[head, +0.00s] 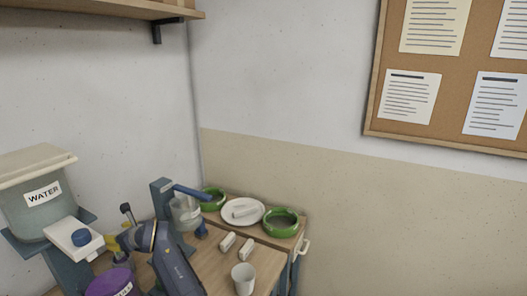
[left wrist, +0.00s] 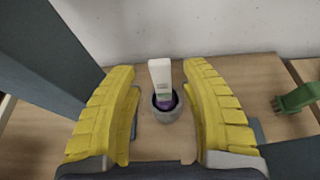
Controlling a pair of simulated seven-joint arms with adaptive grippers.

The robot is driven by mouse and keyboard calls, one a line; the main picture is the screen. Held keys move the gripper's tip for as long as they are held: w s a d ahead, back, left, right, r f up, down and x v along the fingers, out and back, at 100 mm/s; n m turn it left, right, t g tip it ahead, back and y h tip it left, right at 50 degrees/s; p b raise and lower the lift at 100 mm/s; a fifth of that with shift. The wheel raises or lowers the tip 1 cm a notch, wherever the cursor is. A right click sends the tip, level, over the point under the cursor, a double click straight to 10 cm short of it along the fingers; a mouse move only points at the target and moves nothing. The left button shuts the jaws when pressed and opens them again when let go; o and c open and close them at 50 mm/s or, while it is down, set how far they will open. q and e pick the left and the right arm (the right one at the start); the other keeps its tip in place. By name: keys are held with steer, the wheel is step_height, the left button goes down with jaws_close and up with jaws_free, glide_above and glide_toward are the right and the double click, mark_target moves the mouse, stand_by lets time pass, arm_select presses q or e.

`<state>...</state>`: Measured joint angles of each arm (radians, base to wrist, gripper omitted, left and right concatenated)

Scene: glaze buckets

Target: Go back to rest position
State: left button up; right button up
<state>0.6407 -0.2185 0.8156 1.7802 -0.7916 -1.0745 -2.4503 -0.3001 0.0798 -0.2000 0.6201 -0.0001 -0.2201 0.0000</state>
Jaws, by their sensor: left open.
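My left gripper (head: 112,243) shows only partly in the head view, its yellow fingers beside a purple bucket (head: 108,286) and partly covered by a dark arm link of mine. In the left wrist view the left gripper (left wrist: 160,68) is open, with its two yellow fingers spread wide. A white object with a purple lower part (left wrist: 160,78) stands upright in a small grey round holder (left wrist: 166,114), seen in the gap between the fingers. I cannot tell how far it is from them. My right gripper is not in view.
A bucket marked WATER (head: 42,195) stands at the left. A clear jar on a stand (head: 186,212), green bowls (head: 281,222), a white plate (head: 238,217), white blocks (head: 246,247) and a white cup (head: 243,278) are on the wooden surfaces. A green object (left wrist: 297,98) is at the wrist view's right.

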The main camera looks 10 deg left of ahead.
mark_target(113, 233)
arm_select(q)
steer(key=x, duration=0.4)
steer(key=shift+r, duration=1.7)
